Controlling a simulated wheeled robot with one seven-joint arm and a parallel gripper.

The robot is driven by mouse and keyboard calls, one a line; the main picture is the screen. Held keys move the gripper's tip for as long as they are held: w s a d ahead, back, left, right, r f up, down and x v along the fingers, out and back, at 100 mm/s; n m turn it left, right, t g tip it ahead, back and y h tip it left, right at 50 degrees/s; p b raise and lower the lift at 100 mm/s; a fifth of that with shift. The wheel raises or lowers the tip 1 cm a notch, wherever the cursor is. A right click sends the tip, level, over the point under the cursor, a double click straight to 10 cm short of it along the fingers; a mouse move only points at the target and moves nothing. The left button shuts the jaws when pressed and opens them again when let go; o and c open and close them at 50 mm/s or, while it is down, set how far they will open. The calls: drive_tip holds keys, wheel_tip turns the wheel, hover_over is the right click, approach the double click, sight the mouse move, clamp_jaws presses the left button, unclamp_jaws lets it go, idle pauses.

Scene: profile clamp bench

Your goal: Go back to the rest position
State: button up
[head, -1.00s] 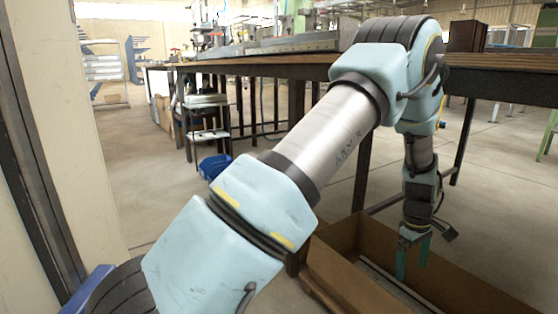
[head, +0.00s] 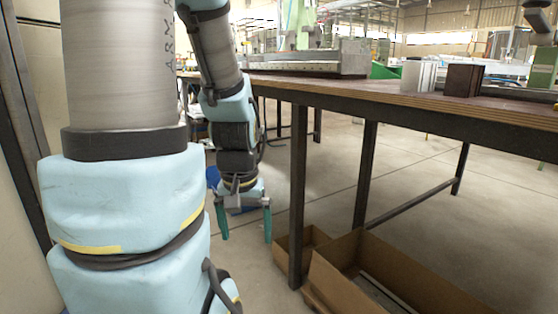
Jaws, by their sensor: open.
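My gripper (head: 244,222) hangs down left of the bench's front leg in the head view. Its two teal fingers are spread wide apart with nothing between them. It is above the floor and to the left of the cardboard box, clear of both the box and the bench (head: 440,112).
A long open cardboard box (head: 395,262) stands on the floor under the bench, with a long pale strip inside. A dark brown block (head: 463,80) and a light block (head: 418,76) stand on the bench top. A blue bin (head: 213,177) is partly hidden behind my arm. Open floor lies beyond.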

wheel_tip(320, 180, up, 37)
drive_tip(key=p, duration=3.6)
drive_tip(key=shift+w+r, duration=0.2)
drive_tip(key=shift+d, duration=0.1)
